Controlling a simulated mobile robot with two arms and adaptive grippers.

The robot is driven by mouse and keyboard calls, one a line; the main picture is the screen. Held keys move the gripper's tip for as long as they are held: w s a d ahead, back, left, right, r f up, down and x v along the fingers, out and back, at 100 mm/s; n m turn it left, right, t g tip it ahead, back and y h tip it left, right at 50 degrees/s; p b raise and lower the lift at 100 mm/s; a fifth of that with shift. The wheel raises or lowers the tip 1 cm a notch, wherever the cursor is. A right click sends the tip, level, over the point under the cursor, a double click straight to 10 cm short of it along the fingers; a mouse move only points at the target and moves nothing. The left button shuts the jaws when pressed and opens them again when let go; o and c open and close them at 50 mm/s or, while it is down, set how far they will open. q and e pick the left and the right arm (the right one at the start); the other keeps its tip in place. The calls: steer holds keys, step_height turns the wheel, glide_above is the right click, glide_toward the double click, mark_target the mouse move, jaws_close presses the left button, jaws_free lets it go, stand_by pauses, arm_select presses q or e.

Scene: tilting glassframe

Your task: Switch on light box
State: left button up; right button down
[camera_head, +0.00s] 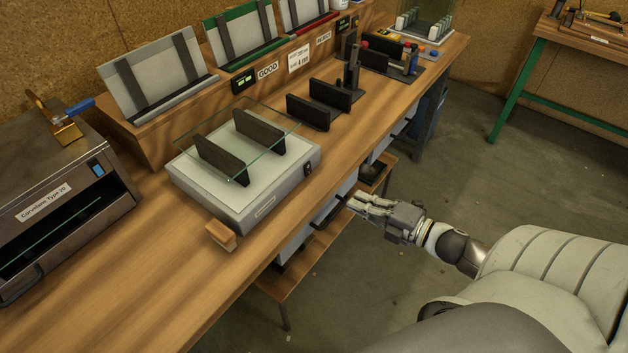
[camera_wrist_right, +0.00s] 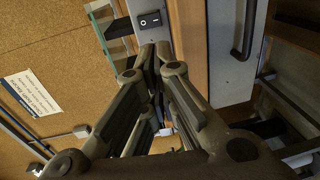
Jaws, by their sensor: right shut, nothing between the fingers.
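The light box (camera_head: 200,188) is a grey box with a pale top panel, standing on the wooden workbench. Its black rocker switch (camera_head: 308,169) is on the side facing me, near the right end. The switch also shows in the right wrist view (camera_wrist_right: 150,19), just beyond my fingertips. My right gripper (camera_head: 353,199) is shut and empty, in front of the bench edge, apart from the switch and to its lower right. In the right wrist view its fingertips (camera_wrist_right: 158,52) point toward the switch's grey side panel. My left gripper is not in view.
A glass pane (camera_head: 262,122) and two black holders (camera_head: 221,158) are on the light box. A wooden block (camera_head: 220,236) sits at the bench's front edge. Drawers with dark handles (camera_wrist_right: 244,30) are below the bench top. An oven-like machine (camera_head: 55,170) stands left.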

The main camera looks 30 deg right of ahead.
steer(key=p, duration=0.2)
glide_toward(303, 176)
steer(key=x, duration=0.4)
steer(key=shift+w+a+r, duration=0.15)
steer(key=shift+w, duration=0.2)
steer(key=shift+w+a+f+p, duration=0.2)
steer(key=shift+w+a+p, duration=0.1)
steer(key=shift+w, duration=0.45)
steer(key=shift+w+f+b, duration=0.15)
steer(key=shift+f+b, duration=0.2)
steer(key=shift+b, duration=0.45)
steer(key=shift+r, duration=0.25)
steer(key=f+v, duration=0.1)
steer(key=v, duration=1)
steer(key=shift+s+d+r, duration=0.15)
steer(key=shift+s+r, duration=0.15)
steer(key=shift+s, duration=0.15)
